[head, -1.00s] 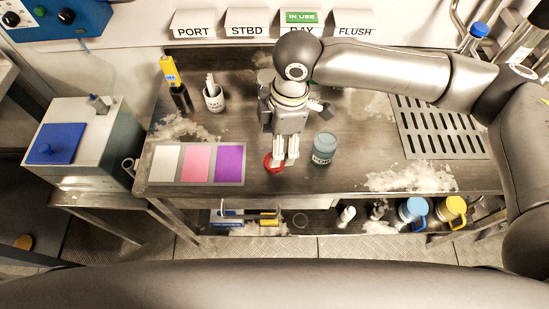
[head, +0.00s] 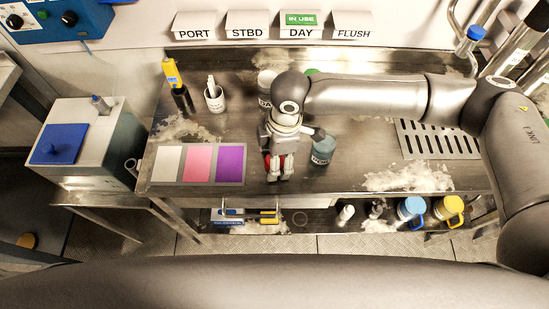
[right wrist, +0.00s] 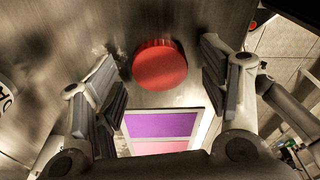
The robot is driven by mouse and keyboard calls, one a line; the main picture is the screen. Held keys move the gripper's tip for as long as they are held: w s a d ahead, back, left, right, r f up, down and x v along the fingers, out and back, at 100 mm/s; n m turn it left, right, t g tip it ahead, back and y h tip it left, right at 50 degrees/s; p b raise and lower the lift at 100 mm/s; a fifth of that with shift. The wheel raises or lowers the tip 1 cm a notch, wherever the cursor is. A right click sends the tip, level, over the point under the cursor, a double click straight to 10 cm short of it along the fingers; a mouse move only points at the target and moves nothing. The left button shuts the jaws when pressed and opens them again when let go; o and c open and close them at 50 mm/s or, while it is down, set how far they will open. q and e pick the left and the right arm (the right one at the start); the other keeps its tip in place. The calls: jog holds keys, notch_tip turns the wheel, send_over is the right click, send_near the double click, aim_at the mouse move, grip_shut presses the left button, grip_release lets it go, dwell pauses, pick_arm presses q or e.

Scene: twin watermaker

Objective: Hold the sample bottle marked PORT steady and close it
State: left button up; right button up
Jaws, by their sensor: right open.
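A round red lid (right wrist: 160,66) lies on the metal bench, between the two spread fingers of my right gripper (right wrist: 165,88) in the right wrist view. The fingers are open, one on each side of the lid. In the head view my right gripper (head: 279,172) points down at the bench's front part and hides most of the lid. A blue-grey bottle (head: 322,152) stands upright just right of the gripper; its label is too small to read surely. Another bottle (head: 264,84) stands behind, partly hidden by my arm. My left gripper is not in view.
A colour card (head: 197,184) lies left of the gripper. A white cup (head: 214,98) and a yellow-topped tool (head: 171,75) stand behind it. Signs PORT (head: 194,27), STBD, DAY and FLUSH line the back. A slotted drain (head: 436,141) is at right.

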jog(key=c, duration=0.7)
jog(key=shift+r+b, duration=0.3)
jog(key=shift+r, duration=0.3)
jog(key=s+d+r, duration=0.1)
jog(key=s+r, duration=0.3)
jog(key=s+d+r+b, duration=0.1)
jog(key=s+r, duration=0.3)
jog(key=s, duration=0.1)
jog(key=s+d+r+b, duration=0.1)
jog(key=s+r, duration=0.2)
jog(key=s, duration=0.1)
jog(key=shift+s+d+r, duration=0.15)
jog(key=shift+s+r, duration=0.2)
jog(key=shift+r, duration=0.05)
